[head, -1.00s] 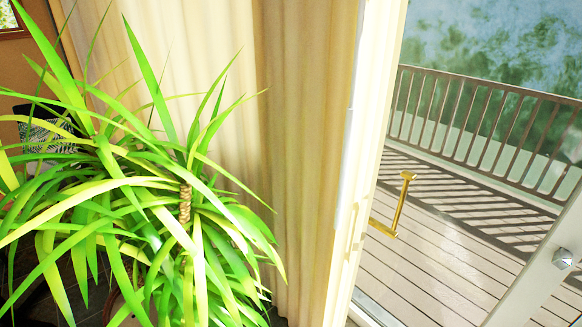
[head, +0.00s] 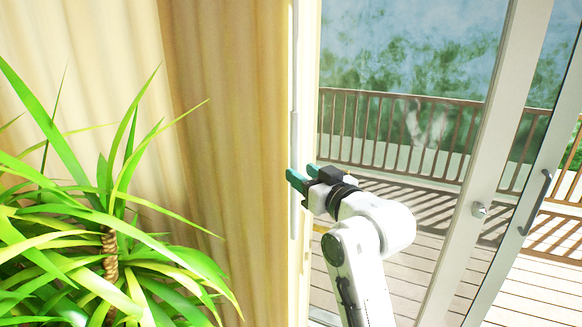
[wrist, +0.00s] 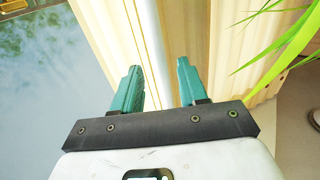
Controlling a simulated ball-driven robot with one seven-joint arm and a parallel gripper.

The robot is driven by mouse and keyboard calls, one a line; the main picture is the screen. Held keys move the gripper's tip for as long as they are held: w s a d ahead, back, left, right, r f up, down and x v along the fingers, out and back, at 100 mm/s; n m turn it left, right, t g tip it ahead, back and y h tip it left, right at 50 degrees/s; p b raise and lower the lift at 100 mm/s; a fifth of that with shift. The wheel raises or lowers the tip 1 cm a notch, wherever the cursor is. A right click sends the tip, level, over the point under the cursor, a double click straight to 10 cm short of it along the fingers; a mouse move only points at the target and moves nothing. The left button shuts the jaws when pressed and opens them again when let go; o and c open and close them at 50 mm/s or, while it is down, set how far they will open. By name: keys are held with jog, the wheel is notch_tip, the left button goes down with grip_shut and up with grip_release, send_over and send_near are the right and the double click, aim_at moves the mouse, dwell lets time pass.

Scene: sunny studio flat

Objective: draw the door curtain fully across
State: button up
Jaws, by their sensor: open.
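The cream door curtain (head: 232,130) hangs in folds to the left of the glass door (head: 410,60). A thin white rod (head: 294,120) hangs upright along the curtain's door-side edge. My gripper (head: 301,177) is raised by the rod, its teal fingers pointing left toward it. In the wrist view my gripper (wrist: 160,80) is open, with a pale upright strip (wrist: 149,45), seemingly the rod, running between the fingers. The curtain (wrist: 205,30) shows behind them. I cannot tell whether either finger touches the rod.
A spiky potted plant (head: 110,255) fills the lower left in front of the curtain, and its leaves (wrist: 285,45) reach near my gripper in the wrist view. The door has a grey handle (head: 536,200). A railed wooden deck (head: 400,125) lies beyond the glass.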

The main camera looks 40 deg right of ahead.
aim_at(297, 170)
jog(key=shift+x, duration=2.15)
grip_shut()
